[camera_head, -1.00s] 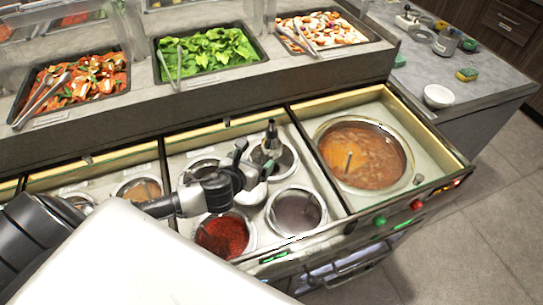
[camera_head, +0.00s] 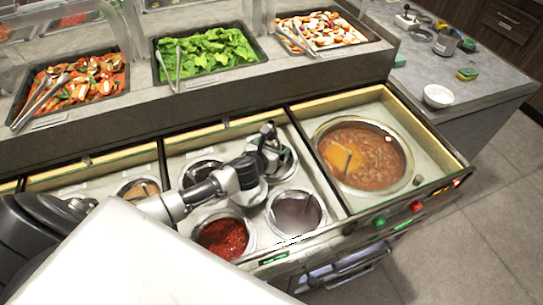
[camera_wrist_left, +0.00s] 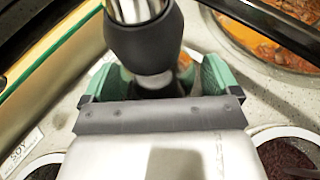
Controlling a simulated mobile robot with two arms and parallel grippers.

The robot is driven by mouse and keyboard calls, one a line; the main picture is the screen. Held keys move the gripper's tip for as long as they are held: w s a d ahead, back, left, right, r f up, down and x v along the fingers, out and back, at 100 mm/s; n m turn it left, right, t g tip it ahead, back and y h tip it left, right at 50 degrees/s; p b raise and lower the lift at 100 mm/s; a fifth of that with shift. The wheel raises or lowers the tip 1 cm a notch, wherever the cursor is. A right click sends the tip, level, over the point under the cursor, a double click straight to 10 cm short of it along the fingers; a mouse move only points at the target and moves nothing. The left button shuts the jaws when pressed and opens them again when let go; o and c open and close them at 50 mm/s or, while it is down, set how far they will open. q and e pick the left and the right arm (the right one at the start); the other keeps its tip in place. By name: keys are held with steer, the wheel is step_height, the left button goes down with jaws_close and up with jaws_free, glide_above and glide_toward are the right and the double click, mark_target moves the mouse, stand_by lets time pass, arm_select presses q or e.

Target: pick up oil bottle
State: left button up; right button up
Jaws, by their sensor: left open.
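The oil bottle (camera_wrist_left: 145,40) shows in the left wrist view as a dark, rounded neck with a bright metal top. It stands in a round well at the back of the sauce counter. My left gripper (camera_head: 268,145) is at that well in the head view and mostly hides the bottle there. In the left wrist view its green-padded fingers (camera_wrist_left: 155,80) are apart, one on each side of the bottle. I cannot tell whether either pad touches it. My right gripper is not in view.
Round wells of red sauce (camera_head: 222,236) and dark sauce (camera_head: 297,212) lie in front of the gripper. A large soup pot (camera_head: 362,155) is to the right. Trays of lettuce (camera_head: 205,52) and other food line the raised shelf behind.

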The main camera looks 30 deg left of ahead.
arm_select(q)
steer(key=c, duration=1.2)
steer(key=shift+o, duration=0.2)
steer(key=shift+r, duration=0.1)
